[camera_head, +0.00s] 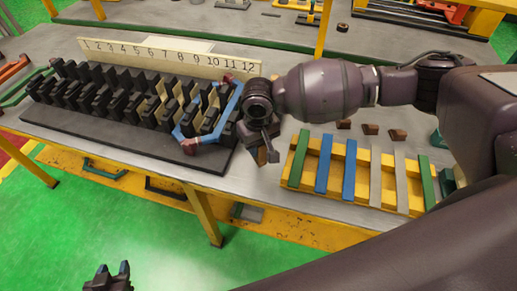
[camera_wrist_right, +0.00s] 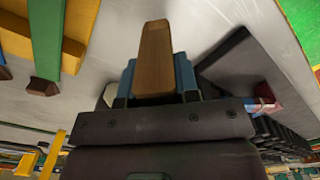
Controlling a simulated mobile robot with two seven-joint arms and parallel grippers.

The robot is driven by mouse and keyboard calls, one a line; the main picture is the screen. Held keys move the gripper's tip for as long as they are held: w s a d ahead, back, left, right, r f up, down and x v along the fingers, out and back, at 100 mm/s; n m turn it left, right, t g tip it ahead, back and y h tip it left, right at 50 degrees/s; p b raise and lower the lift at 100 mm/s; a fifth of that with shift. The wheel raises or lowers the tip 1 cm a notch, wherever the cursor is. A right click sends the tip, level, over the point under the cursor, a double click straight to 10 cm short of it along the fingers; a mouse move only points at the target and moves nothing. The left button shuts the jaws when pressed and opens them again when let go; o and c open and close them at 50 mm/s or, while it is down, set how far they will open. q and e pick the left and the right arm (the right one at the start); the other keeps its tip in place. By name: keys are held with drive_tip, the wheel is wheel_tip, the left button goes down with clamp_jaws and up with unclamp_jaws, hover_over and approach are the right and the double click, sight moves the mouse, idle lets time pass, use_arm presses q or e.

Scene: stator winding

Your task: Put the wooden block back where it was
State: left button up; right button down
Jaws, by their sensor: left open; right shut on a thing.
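The brown wooden block (camera_wrist_right: 155,62) is between the fingers of my right gripper (camera_wrist_right: 158,85), which is shut on it; the block sticks out past the blue-grey fingertips. In the head view my right gripper (camera_head: 264,146) is over the table, between the black slotted stator and the yellow rack, with a bit of the block (camera_head: 262,157) showing below it. Whether the block touches the table cannot be told. Several similar brown blocks (camera_head: 370,129) lie on the table behind the rack. My left gripper (camera_head: 108,274) is open and empty, low at the bottom left, over the green floor.
The black stator (camera_head: 130,140) with a numbered board (camera_head: 160,52) stands left; a blue coil (camera_head: 213,125) with reddish ends sits on its right end. The yellow rack (camera_head: 350,188) holds green, blue and grey strips. Bare grey table (camera_head: 245,185) shows near its front edge.

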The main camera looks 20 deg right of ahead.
drive_tip(key=shift+f, duration=0.95)
drive_tip(key=shift+f, duration=0.1)
drive_tip(key=c, duration=0.8)
unclamp_jaws()
drive_tip(key=shift+c, duration=0.2)
wheel_tip(320, 180, up, 12)
drive_tip(key=shift+r, duration=0.15)
